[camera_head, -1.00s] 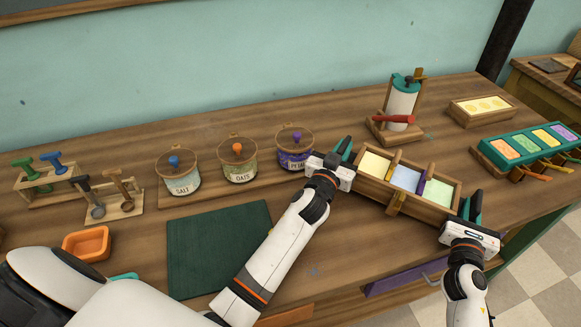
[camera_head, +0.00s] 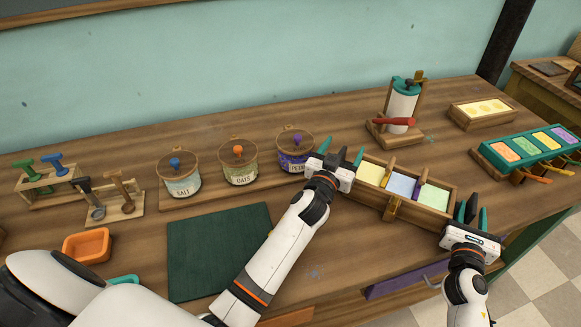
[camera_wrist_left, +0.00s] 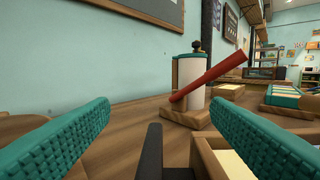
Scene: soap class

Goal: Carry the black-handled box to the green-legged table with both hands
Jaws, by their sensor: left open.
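The box (camera_head: 407,208) is an open wooden tray with yellow, blue and green blocks. It stands on the wooden table (camera_head: 345,240), with a green leg (camera_head: 512,250) below the right edge. My left gripper (camera_head: 338,157) is at the box's left end, open, its teal fingers apart on either side of a black handle. That handle (camera_wrist_left: 151,153) stands between the fingers in the left wrist view, touching neither. My right gripper (camera_head: 470,212) is at the right end, its fingers spread around the other black handle (camera_head: 471,206). Both handles are partly hidden.
Labelled jars (camera_head: 239,162) stand left of the box. A paper roll holder with a red handle (camera_head: 398,117) stands behind it. A yellow-block tray (camera_head: 483,112) and a teal tray (camera_head: 530,145) lie to the right. A dark green mat (camera_head: 218,250) lies at front left.

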